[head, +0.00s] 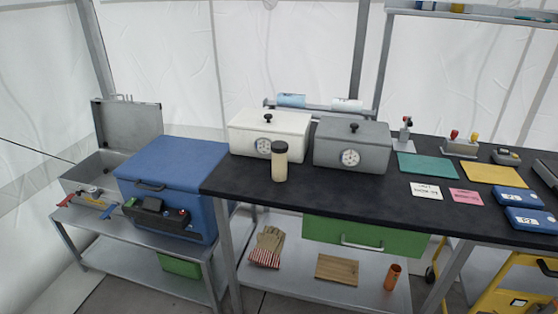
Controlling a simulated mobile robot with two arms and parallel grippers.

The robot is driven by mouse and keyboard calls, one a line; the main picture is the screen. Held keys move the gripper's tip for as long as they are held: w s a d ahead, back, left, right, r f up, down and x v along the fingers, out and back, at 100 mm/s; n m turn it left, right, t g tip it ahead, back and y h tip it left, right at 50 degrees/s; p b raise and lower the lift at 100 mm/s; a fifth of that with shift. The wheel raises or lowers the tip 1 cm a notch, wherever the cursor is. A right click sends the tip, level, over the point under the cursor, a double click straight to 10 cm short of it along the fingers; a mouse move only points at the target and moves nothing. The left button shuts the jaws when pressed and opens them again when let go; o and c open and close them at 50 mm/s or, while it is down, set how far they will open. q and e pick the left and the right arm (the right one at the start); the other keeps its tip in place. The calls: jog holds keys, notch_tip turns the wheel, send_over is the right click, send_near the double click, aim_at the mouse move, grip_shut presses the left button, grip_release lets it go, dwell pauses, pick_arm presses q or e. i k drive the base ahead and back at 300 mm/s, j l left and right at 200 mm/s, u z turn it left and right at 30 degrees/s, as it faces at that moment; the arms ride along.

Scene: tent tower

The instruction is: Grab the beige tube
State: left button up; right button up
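The beige tube (279,165) stands upright on the dark tabletop (255,190), near its front edge. It has a black cap on top. It stands in front of the white box (248,127) and left of the grey box (330,157). Nothing touches it from my side. Neither of my grippers shows in the head view.
A blue cooler (175,170) sits on the lower bench to the left, beside an open metal case (128,135). Teal (427,167) and yellow mats and blue devices (515,196) lie to the right. Gloves (267,247) and an orange tube (392,277) are on the lower shelf.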

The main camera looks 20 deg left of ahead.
aim_at(279, 160)
jog(key=j+z, duration=0.1)
jog(key=z, duration=0.7)
jog(key=j+z, duration=0.4)
jog(key=k+j+z, duration=0.15)
jog(key=j+z, duration=0.25)
jog(key=j, duration=0.15)
jog(key=k+j+z, duration=0.15)
jog(key=j+z, duration=0.25)
